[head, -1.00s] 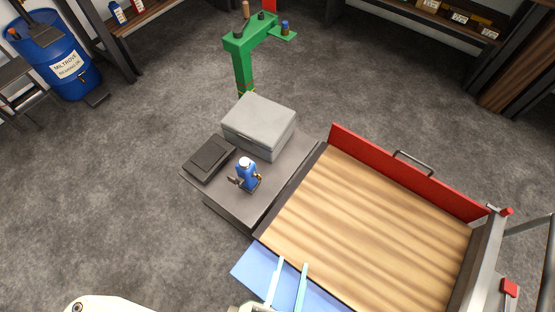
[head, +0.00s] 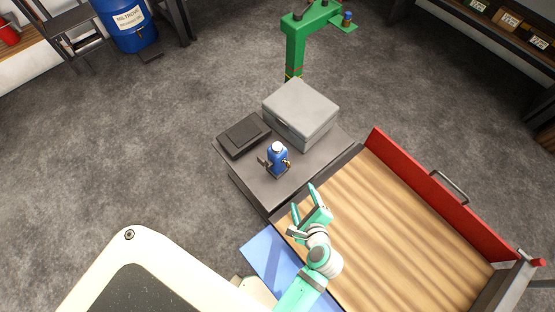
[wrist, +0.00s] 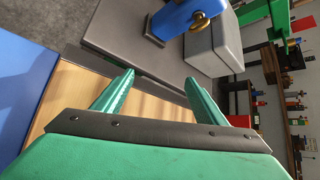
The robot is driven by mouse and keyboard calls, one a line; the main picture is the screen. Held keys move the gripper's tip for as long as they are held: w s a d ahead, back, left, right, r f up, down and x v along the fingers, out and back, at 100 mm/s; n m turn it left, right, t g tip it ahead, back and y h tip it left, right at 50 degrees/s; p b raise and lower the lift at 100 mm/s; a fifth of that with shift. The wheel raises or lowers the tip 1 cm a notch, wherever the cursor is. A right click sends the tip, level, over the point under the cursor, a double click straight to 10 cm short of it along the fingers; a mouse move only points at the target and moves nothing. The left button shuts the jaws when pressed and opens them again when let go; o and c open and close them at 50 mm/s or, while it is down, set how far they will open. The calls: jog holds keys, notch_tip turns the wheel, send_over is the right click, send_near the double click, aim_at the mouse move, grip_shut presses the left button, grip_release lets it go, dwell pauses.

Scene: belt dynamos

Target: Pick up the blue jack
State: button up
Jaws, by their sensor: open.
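The blue jack (head: 278,156) stands upright on a dark grey platform (head: 307,172), with a white top and a dark base. In the wrist view the blue jack (wrist: 172,19) is at the top, cut off by the frame edge, with a brass-coloured fitting on its side. My green gripper (head: 303,204) is open and empty. It is over the near corner of the wooden bed, short of the jack. In the wrist view the fingers (wrist: 158,88) are spread apart, pointing towards the platform.
A grey case (head: 300,112) stands just behind the jack, and a flat black case (head: 243,136) lies to its left. A wooden bed (head: 400,225) with a red side board (head: 440,190) adjoins the platform. A green post (head: 296,50) stands behind.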

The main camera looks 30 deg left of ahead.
jog(key=w+a+r+m+g+y, duration=0.2)
jog(key=w+a+r+y, duration=0.1)
jog(key=w+r, duration=0.1)
jog(key=m+g+y, duration=0.1)
jog(key=g+y, duration=0.2)
send_near(283, 156)
jog(key=a, duration=0.2)
jog(key=x, duration=0.5)
jog(key=shift+s+f, duration=0.1)
jog(key=shift+f, duration=0.25)
jog(key=x, duration=0.5)
jog(key=shift+w+d, duration=0.1)
jog(key=shift+w, duration=0.3)
jog(key=shift+a+f, duration=0.2)
jog(key=shift+a, duration=0.25)
grip_shut()
jog(key=shift+r, duration=0.15)
